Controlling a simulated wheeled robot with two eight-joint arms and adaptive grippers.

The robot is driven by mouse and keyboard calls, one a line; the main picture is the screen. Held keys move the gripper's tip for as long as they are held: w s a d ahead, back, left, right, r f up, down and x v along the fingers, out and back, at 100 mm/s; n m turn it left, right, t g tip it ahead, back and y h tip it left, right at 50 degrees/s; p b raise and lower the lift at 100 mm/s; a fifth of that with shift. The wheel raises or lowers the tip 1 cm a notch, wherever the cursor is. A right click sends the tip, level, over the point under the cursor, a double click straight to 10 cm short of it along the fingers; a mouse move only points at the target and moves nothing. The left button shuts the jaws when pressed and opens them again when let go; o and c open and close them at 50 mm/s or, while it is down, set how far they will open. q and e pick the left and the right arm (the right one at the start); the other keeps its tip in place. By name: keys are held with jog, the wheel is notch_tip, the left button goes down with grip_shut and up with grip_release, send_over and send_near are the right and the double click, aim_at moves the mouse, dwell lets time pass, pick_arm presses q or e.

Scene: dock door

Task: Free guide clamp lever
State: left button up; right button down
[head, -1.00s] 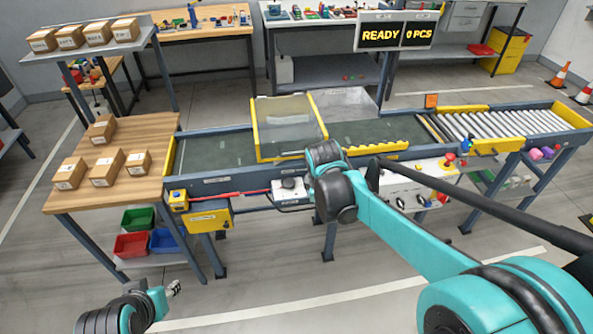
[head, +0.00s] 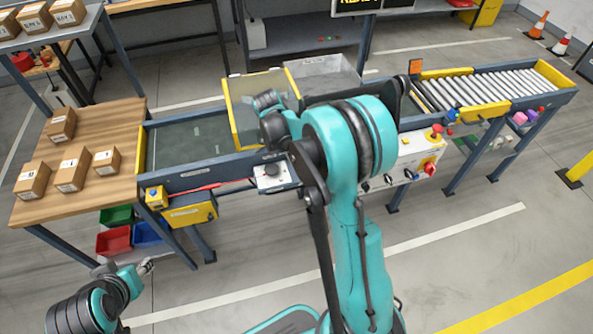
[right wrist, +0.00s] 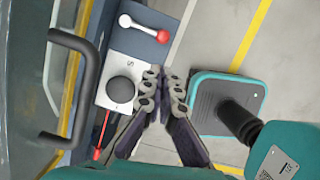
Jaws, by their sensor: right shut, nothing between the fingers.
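A lever with a red ball knob (right wrist: 162,36) and a bright metal arm lies on a dark plate in the right wrist view; it looks like the guide clamp lever. Beside it is a pale box with a round black knob (right wrist: 120,88); this box also shows in the head view (head: 268,182). My right gripper (right wrist: 164,84) is shut and empty, in the picture just right of the box and below the red knob, apart from the lever. In the head view my right arm hides this gripper and the lever. My left gripper (head: 145,266) hangs low at left, its fingers too small to read.
A black bar handle (right wrist: 78,88) stands left of the box in the right wrist view. The conveyor (head: 196,180) has a clear guard (head: 245,118) and a roller section (head: 500,88). A wooden table (head: 110,125) with cartons stands left. The floor in front is open.

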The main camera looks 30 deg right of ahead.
aim_at(300, 177)
jog(key=b+x, duration=0.4)
jog(key=x, duration=0.6)
jog(key=shift+w+d, duration=0.1)
